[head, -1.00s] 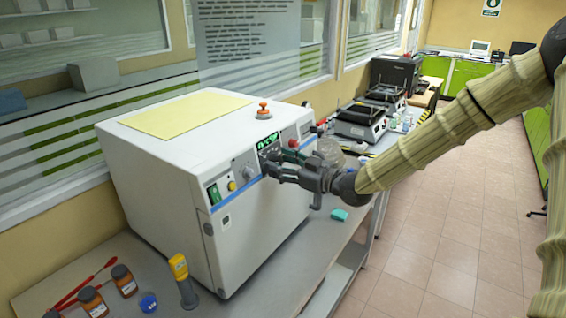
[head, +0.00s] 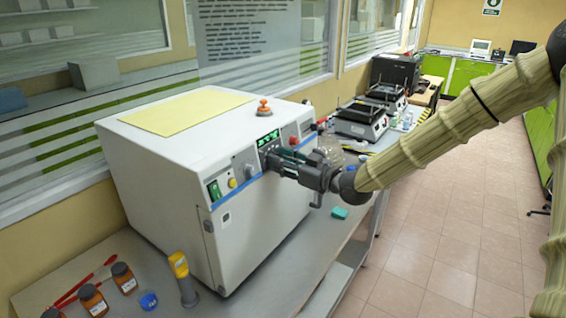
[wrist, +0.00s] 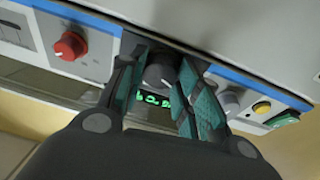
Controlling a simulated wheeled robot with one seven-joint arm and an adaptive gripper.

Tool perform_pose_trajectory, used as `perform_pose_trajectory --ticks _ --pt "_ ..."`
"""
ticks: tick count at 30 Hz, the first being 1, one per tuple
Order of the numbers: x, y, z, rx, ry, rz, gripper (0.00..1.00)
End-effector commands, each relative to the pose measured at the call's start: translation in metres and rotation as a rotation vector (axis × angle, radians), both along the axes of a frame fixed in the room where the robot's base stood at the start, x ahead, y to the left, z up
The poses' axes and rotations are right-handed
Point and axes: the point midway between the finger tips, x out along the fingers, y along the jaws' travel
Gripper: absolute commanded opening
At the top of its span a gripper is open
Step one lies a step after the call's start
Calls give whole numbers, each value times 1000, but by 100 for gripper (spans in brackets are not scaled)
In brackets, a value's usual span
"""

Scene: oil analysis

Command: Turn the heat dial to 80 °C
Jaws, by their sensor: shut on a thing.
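The dark round dial (wrist: 160,72) sits between my gripper's two fingers in the wrist view, just beside a green-lit display (wrist: 155,101). My gripper (wrist: 158,88) is shut on it, with a teal-padded finger on each side. In the head view my gripper (head: 275,162) is at the front panel of the white oven-like unit (head: 150,180), and its fingers hide the dial. The display (head: 268,143) shows above the fingers. Its digits are partly covered and too small to read.
A red knob (wrist: 70,45) and a grey knob (wrist: 229,101) flank the dial, with a yellow button (wrist: 261,107) and a green switch (wrist: 283,119) farther along. Bottles (head: 92,299) and a yellow-topped device (head: 182,278) stand on the bench at front left.

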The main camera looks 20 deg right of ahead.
Motion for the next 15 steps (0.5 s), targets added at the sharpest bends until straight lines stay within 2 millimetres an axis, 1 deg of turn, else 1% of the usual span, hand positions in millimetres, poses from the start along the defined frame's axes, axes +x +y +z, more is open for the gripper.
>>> perform_pose_trajectory --ticks 15 --pt "1 -1 1 367 280 -100 9"
